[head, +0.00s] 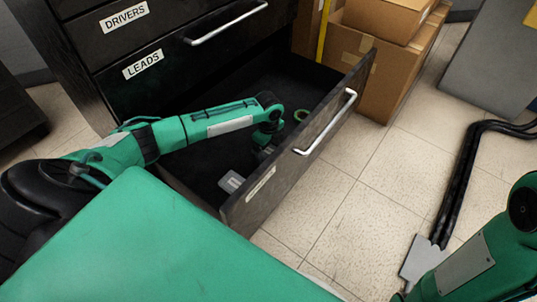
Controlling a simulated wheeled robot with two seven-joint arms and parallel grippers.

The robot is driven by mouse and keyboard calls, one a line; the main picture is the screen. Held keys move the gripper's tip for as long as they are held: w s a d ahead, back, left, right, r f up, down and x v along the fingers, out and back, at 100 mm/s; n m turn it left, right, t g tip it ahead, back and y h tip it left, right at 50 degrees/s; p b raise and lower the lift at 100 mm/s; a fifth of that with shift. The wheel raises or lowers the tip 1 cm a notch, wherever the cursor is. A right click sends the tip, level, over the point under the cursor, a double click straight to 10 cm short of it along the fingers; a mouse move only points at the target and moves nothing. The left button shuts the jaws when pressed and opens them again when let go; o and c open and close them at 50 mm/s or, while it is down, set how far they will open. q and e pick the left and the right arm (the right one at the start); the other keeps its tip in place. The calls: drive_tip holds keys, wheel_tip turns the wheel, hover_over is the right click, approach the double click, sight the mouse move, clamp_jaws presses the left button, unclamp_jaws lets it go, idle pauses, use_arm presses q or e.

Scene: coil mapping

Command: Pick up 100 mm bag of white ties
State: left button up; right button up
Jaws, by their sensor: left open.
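The bottom drawer (320,130) of the dark cabinet is pulled open. My left arm reaches over its side, and my left gripper (264,152) is down inside it, small and dark against the drawer floor. It is open. A small pale grey-white packet (232,181) lies in the drawer near the front panel, left of and nearer than the gripper. It may be a bag of ties; its size and label cannot be read. My right arm shows at the lower right, with its gripper out of view.
Closed drawers labelled LEADS (142,64) and DRIVERS (123,15) are above. Cardboard boxes (385,85) stand behind the drawer. Black cables (460,170) lie on the tiled floor at right.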

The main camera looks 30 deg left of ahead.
use_arm(q)
drive_tip(key=shift+c, duration=0.2)
drive_tip(key=c, duration=1)
drive_tip(key=shift+c, duration=0.2)
